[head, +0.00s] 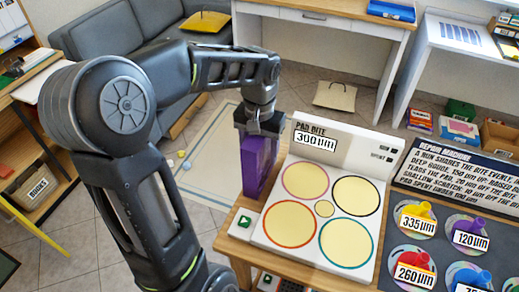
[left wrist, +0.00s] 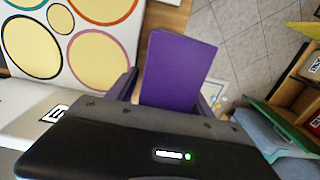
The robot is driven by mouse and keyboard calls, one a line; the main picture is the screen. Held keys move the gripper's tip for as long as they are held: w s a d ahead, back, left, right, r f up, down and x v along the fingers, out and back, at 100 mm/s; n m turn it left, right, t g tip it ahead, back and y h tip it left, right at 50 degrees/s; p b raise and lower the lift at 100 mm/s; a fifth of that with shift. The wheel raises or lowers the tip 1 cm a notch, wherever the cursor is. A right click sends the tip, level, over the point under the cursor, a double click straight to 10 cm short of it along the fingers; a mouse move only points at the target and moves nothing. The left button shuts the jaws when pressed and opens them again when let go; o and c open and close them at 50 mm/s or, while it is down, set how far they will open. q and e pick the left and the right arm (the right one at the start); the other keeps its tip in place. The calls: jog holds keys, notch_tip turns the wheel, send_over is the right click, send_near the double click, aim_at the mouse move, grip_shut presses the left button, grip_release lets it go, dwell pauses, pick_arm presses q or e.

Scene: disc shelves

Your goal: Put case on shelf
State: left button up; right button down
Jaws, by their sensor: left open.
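A purple case (head: 258,168) stands upright at the left end of the wooden table, beside the white pad machine. My left gripper (head: 262,126) is over its top, pointing down. In the left wrist view the purple case (left wrist: 178,68) shows between the two fingers (left wrist: 165,90) of my left gripper, which is open around it. I cannot tell whether either finger touches the case. A wooden shelf unit (head: 30,122) stands at the far left, partly behind my left arm. My right gripper is out of view.
The white pad machine (head: 318,178) with round pads stands right of the case. Labelled discs (head: 414,220) lie beyond it under a dark sign (head: 455,170). A basket marked BOOKS (head: 38,188) sits in the shelf unit. A grey sofa (head: 115,35) and open tiled floor lie behind.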

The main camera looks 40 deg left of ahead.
pick_arm(q)
notch_tip(320, 180, up, 12)
jog(key=shift+r+p, duration=0.2)
jog(key=shift+p, duration=0.7)
jog(key=shift+f, duration=0.1)
